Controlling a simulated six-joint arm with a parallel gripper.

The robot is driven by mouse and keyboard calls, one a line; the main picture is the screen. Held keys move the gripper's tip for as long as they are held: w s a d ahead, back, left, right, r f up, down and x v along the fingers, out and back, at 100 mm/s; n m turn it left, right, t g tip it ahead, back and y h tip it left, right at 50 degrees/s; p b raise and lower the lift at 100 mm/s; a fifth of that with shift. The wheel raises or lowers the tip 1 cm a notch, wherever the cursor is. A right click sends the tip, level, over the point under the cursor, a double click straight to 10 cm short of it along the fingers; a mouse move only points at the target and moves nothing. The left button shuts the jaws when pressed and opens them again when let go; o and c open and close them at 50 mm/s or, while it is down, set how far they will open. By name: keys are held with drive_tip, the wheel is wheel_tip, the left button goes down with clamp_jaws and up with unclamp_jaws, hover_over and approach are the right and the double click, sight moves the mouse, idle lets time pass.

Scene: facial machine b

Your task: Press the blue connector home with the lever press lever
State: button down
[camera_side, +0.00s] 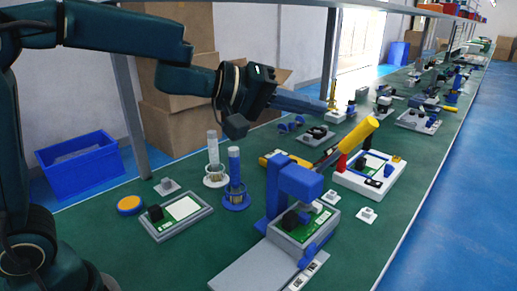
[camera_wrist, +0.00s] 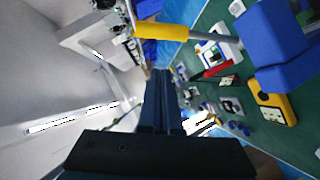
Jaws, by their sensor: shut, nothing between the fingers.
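The blue lever press (camera_side: 290,185) stands on a grey base at the front centre of the green bench. Its lever (camera_side: 357,138) slants up to the right and ends in a yellow handle. In the wrist view, the yellow lever handle (camera_wrist: 165,31) lies beyond my fingertips, and the blue press head (camera_wrist: 278,35) is at right. My gripper (camera_side: 325,107) is shut and empty, above and left of the handle in the side view, apart from it. A green board (camera_side: 318,222) sits under the press head; I cannot make out the blue connector there.
Clear and blue cylinders (camera_side: 235,165) stand upright to the left. A grey tray (camera_side: 173,228) lies front left. The shelf post (camera_side: 330,60) rises behind.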

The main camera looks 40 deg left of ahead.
sight(353, 133)
drive_tip(key=shift+w+d+f, duration=0.3)
drive_tip(key=shift+d+f, duration=0.1)
drive_tip(key=shift+d, duration=0.25)
drive_tip(key=shift+w+d+f, duration=0.35)
drive_tip(key=shift+d+f, duration=0.1)
drive_tip(key=shift+d, duration=0.2)
drive_tip(key=shift+w+d+f, duration=0.3)
drive_tip(key=shift+d+f, duration=0.1)
drive_tip(key=shift+d, duration=0.25)
drive_tip(key=shift+d, duration=0.15)
drive_tip(key=shift+d+f, duration=0.35)
drive_tip(key=shift+d, duration=0.4)
drive_tip(key=d+f, duration=0.7)
drive_tip(key=f, duration=0.2)
drive_tip(key=shift+d, duration=0.25)
